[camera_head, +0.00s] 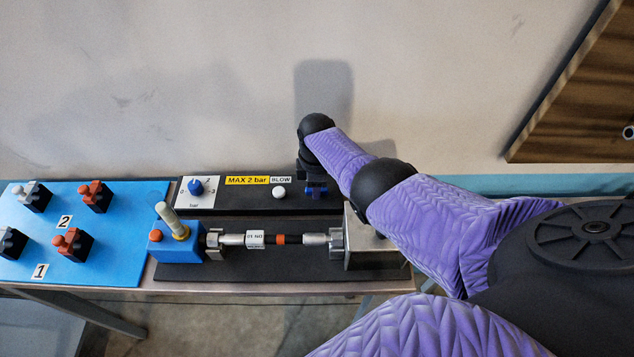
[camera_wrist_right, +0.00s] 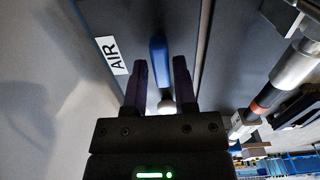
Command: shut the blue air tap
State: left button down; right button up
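The blue air tap's lever (camera_wrist_right: 158,58) shows in the right wrist view beside the white AIR label (camera_wrist_right: 112,55). In the head view, a small blue part of the tap (camera_head: 316,187) shows under my right gripper, at the right end of the upper black panel. My right gripper (camera_wrist_right: 160,68) is open, with one dark finger on each side of the lever and a visible gap on both sides. A pale round part (camera_wrist_right: 166,106) shows between the finger bases. The rest of the tap is hidden by the gripper. My left gripper is not in view.
Left of the tap are a white BLOW button (camera_head: 279,192) and a pressure dial (camera_head: 196,187). In front lies a clamped sieve or tube assembly (camera_head: 255,239) with a blue valve block (camera_head: 172,247). A blue board (camera_head: 100,216) with several clamps is at far left. A wall stands behind.

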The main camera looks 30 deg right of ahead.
jog(key=shift+o, duration=1.1)
notch_tip(320, 180, up, 9)
jog(key=p, duration=0.6)
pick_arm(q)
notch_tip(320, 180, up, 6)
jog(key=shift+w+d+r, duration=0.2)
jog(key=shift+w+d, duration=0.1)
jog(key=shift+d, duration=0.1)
pick_arm(e)
jog(key=shift+r, duration=0.45)
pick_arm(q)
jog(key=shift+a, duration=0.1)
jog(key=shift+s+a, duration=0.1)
pick_arm(e)
jog(key=shift+s+f, duration=0.1)
